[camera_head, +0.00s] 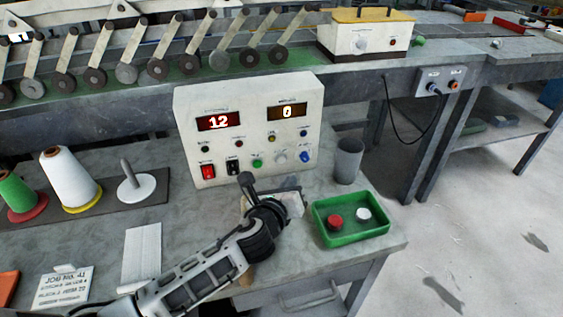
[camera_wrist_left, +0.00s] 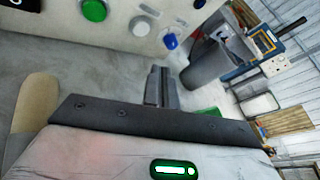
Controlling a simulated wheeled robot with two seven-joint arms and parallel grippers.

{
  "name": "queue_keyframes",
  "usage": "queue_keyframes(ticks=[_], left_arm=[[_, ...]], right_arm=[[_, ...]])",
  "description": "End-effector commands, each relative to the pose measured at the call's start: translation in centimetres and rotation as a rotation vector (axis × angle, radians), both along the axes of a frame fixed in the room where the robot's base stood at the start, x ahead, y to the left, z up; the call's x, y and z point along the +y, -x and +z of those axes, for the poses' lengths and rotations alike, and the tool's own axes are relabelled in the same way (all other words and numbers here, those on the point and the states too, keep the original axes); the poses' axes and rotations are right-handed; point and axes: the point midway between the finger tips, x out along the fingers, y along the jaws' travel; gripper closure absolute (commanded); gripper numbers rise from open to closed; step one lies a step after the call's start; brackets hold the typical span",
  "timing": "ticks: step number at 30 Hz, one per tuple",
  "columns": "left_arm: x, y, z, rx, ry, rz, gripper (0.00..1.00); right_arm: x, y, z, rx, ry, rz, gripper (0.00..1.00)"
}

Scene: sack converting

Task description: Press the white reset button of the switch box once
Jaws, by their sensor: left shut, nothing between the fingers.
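My left gripper (camera_head: 279,184) is shut and empty, just in front of and below the white button. Its fingers (camera_wrist_left: 161,72) point towards the box, with a gap visible. My right gripper is out of view.
A grey cup (camera_head: 348,160) stands right of the box, close to my gripper. A green tray (camera_head: 352,236) with a red and a white piece lies at front right. Thread cones (camera_head: 70,178) stand at left. A smaller control box (camera_head: 440,82) hangs on the machine's edge.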

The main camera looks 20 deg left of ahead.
Motion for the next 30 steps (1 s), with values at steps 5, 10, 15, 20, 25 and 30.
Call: queue_keyframes(ticks=[5,10,15,20,25,30], left_arm=[[1.4,-2.0,0.1,0.000,-0.002,0.001,1.00],[2.1,-3.1,0.1,0.000,0.000,0.000,1.00],[2.3,-3.5,0.1,-0.001,0.001,0.001,1.00],[2.4,-3.5,0.1,0.000,0.001,0.000,1.00],[2.3,-3.4,0.0,0.000,0.001,0.000,1.00],[2.3,-3.4,0.0,0.000,0.001,0.000,1.00]], right_arm=[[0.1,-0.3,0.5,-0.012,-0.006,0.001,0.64],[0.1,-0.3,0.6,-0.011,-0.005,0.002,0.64],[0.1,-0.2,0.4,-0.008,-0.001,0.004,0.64],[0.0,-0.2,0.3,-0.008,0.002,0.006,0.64],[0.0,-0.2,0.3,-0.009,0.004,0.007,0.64],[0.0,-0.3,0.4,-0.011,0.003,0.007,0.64]])
